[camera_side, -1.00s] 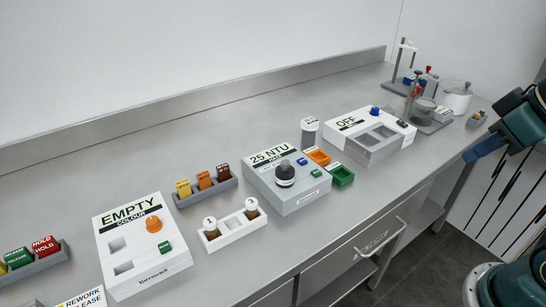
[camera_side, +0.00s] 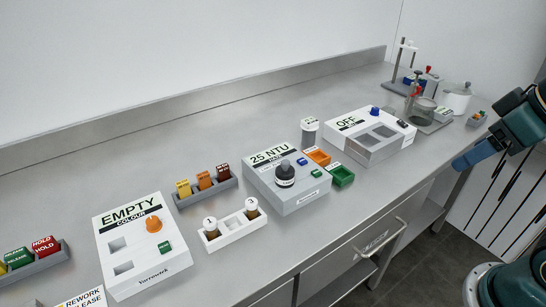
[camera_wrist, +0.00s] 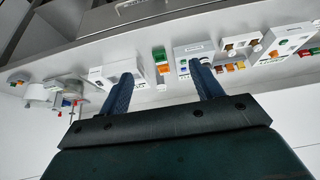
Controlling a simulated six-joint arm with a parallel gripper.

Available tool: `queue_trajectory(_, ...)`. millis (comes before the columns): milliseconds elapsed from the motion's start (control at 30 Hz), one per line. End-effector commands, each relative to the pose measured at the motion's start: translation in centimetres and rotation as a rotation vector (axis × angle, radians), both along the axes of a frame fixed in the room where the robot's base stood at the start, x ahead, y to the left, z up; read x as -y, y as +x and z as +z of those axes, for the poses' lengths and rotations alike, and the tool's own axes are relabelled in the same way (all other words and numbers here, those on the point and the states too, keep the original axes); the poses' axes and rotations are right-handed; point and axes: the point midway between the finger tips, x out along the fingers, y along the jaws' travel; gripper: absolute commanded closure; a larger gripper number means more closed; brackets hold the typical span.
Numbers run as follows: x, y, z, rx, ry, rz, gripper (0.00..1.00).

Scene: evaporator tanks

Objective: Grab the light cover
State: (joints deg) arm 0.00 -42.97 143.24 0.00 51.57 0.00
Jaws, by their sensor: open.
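The light cover appears to be the black round cap (camera_side: 285,173) with a pale band, sitting on top of the grey-white "25 NTU" haze meter (camera_side: 300,200). The meter also shows in the wrist view (camera_wrist: 188,50), where my right finger hides part of it and I cannot make out the cap clearly. My gripper (camera_side: 468,160) has blue fingers and is at the right edge of the side view, well apart from the meter. In the wrist view the two fingers of my gripper (camera_wrist: 161,76) are spread wide with nothing between them.
Right of the meter are orange (camera_side: 318,157) and green (camera_side: 342,176) trays, a grey-capped jar (camera_side: 309,131) and the "OFF" unit (camera_side: 370,137). The bench front (camera_side: 395,205) is clear.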

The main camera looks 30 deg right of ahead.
Motion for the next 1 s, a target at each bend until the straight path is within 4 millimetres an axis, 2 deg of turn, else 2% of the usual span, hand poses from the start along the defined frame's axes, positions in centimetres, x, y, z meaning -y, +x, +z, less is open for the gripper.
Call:
queue_trajectory(267,-0.1,0.3,0.1,-0.002,-0.002,0.009,0.35)
queue_trajectory(467,-0.6,2.0,0.7,-0.016,-0.012,0.065,0.35)
queue_trajectory(767,-2.3,7.6,1.6,-0.048,-0.039,0.241,0.35)
queue_trajectory(1000,-4.0,12.7,1.3,-0.07,-0.053,0.396,0.35)
